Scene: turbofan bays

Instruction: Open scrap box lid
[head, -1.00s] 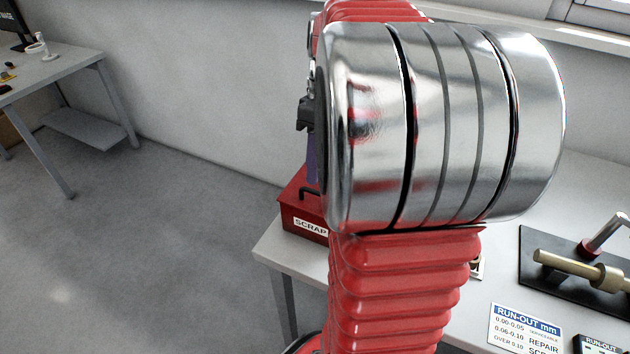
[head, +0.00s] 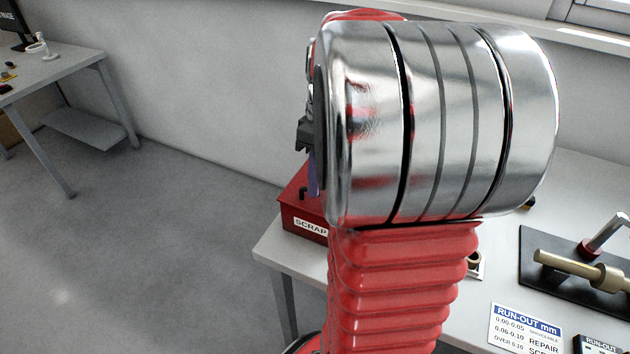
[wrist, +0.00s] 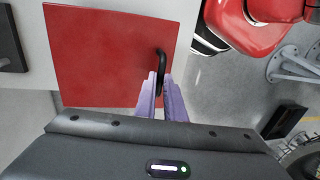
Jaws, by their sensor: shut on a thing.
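The red scrap box (head: 300,222), with a white SCRAP label, stands at the left end of the bench and is partly hidden by my arm. Its red lid (wrist: 105,50) looks flat and closed in the wrist view. A black bar handle (wrist: 161,60) stands near the lid's right edge. My gripper (wrist: 160,82) has its purple fingers on either side of the handle's near end, shut on it. In the head view only a bit of a purple finger (head: 313,178) shows above the box; the grip itself is hidden there.
The bench (head: 400,335) carries a black plate with a shaft fixture (head: 575,268) and a RUN-OUT sign (head: 525,328) at the right. A wall stands close behind. Open floor (head: 150,240) lies to the left, with another table (head: 60,75) beyond.

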